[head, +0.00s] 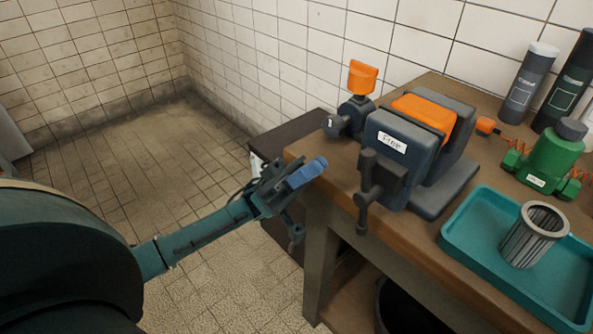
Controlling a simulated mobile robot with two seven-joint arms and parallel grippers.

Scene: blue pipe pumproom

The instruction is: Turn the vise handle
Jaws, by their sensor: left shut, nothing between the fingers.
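The vise (415,135) is dark blue-grey with an orange top and a white label, on the left end of the wooden workbench. Its dark handle (365,191) hangs at the front on the screw end, roughly upright, with its lower end near the bench edge. My left gripper (307,173) is to the left of the handle, off the bench's left edge and apart from the vise. It is shut, with nothing held. My right gripper is out of view.
The workbench (292,152) also bears a teal tray (462,240) with a ribbed metal cylinder (534,234), a green bottle-like device (553,153), dark canisters (529,83) and an orange-topped valve piece (362,78) behind the vise. A black bin (400,308) is below. Tiled floor at left is clear.

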